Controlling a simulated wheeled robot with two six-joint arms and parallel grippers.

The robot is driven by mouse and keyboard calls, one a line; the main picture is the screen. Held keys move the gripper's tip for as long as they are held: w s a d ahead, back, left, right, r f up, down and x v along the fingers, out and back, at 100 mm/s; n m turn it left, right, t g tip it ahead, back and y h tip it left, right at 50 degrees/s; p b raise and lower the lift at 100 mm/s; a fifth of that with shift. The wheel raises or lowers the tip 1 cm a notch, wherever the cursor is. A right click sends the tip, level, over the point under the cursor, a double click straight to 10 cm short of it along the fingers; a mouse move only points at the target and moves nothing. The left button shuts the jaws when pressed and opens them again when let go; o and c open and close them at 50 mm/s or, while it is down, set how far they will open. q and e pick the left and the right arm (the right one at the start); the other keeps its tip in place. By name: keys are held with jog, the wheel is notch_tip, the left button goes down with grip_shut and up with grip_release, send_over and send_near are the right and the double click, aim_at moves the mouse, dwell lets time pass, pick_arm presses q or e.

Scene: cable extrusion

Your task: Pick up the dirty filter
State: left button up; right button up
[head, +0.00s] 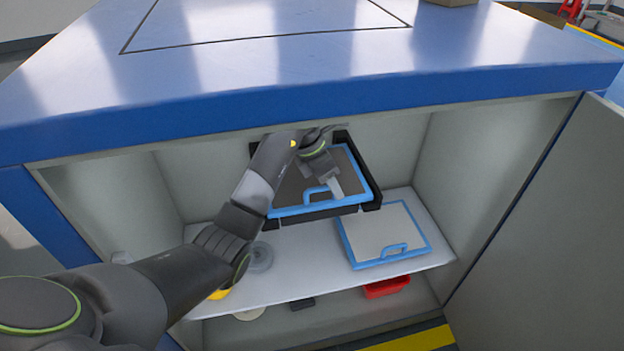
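The dirty filter (291,189) is a dark grey panel with a blue frame and a blue handle on its front edge. It sits tilted in a black holder (374,191) at the back of the open cabinet. My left arm reaches into the cabinet from the left. My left gripper (337,189) points down over the filter, its fingertips close to the right side of the handle. The gripper covers part of the panel. I cannot tell whether the fingers are closed or touch the handle. My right gripper is not in view.
A second, light grey filter (378,230) with a blue frame lies on the white shelf (318,265), right of the holder. A red bin (387,287) is below. The blue cabinet top (300,95) overhangs the opening. An open door (545,235) stands at right.

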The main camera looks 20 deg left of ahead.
pick_arm(q)
grip_shut()
jog(key=shift+a+r, duration=0.1)
jog(key=shift+r, duration=0.05)
dwell(0.5)
